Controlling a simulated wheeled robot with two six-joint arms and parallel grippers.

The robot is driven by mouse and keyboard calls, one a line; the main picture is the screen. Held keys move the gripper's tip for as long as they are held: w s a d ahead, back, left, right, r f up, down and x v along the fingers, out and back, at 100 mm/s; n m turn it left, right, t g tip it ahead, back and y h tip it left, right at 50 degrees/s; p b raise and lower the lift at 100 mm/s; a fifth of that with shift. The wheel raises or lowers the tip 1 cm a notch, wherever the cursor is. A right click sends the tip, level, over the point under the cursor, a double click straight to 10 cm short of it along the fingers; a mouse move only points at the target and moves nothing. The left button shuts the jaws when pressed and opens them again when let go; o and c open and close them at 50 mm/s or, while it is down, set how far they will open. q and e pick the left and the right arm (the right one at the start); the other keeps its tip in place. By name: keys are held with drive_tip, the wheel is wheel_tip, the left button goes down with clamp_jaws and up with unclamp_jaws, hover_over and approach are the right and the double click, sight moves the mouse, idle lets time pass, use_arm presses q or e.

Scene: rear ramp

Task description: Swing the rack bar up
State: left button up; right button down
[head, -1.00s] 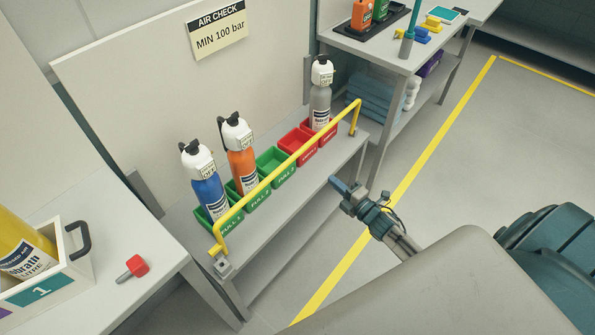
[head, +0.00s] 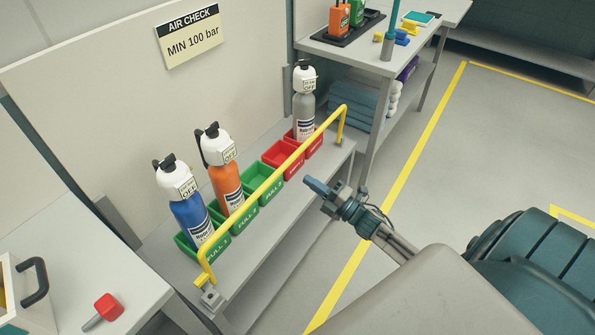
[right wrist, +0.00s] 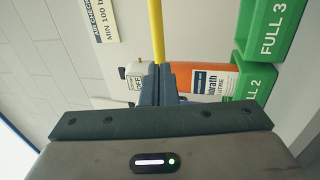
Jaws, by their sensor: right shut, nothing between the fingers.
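The yellow rack bar (head: 262,192) runs along the front of a grey shelf rack, in front of the bottles and bins, with its bent ends at pivots (head: 210,297) on the shelf's front edge. My right gripper (head: 309,184) is shut and empty. It is in front of the rack, to the right of the bar's middle, with a gap between them in the head view. In the right wrist view the bar (right wrist: 156,30) runs up from behind the shut fingertips (right wrist: 158,70); contact cannot be told there. My left gripper is not in view.
Behind the bar stand a blue bottle (head: 190,215), an orange bottle (head: 226,186) and a grey bottle (head: 304,110) in green and red bins. A table with a red-headed item (head: 108,307) is at left. A shelved bench (head: 375,60) is at the back. Floor at right is clear.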

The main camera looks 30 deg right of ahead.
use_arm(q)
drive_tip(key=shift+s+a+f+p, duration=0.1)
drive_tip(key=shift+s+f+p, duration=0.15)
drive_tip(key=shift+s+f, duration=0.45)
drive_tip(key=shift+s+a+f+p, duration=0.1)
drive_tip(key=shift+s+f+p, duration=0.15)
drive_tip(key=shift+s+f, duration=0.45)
use_arm(e)
drive_tip(key=shift+x, duration=2.6)
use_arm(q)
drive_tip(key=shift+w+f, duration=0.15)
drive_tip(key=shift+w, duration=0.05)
